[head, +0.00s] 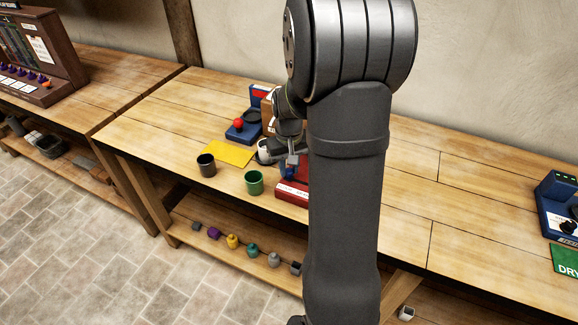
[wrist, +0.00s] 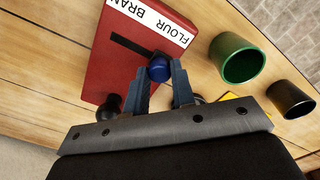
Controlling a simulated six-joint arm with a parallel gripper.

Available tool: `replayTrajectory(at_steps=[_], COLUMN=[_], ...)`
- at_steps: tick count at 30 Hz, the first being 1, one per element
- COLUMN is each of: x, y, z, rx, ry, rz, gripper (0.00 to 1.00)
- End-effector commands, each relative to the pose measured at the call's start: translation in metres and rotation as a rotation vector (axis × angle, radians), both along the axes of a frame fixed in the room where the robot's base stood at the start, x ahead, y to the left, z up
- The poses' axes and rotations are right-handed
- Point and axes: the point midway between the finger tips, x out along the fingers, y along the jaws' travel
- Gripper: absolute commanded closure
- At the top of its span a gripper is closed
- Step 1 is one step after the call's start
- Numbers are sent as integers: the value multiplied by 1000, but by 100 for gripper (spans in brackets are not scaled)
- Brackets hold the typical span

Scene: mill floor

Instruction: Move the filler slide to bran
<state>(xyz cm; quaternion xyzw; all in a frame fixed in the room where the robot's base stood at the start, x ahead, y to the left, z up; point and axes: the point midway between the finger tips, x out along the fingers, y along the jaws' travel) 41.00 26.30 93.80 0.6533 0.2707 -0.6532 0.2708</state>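The filler is a red box (wrist: 110,65) with a white label (wrist: 150,18) reading FLOUR and BRAN. A dark slot (wrist: 128,46) runs across its top. The slide's blue knob (wrist: 159,68) stands at the FLOUR end of the slot, away from BRAN. My gripper (wrist: 160,80) has its two fingers on either side of the knob, close to it. I cannot tell whether they press on it. In the head view my gripper (head: 292,160) is over the red filler (head: 291,192), which my arm partly hides.
A green cup (head: 254,183) and a black cup (head: 206,166) stand near the bench's front edge, beside the filler. A yellow sheet (head: 228,153) and a blue device with a red knob (head: 240,128) lie behind. Bare bench lies right of my arm.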

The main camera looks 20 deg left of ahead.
Motion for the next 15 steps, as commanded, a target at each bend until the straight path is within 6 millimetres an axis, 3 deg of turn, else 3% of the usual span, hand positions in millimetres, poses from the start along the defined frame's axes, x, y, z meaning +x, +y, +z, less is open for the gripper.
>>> replayTrajectory(at_steps=[7,15], x=[0,0], y=[-8,-55], z=[0,0], rx=[-1,0], ry=[1,0], rz=[-2,-4], gripper=[100,100])
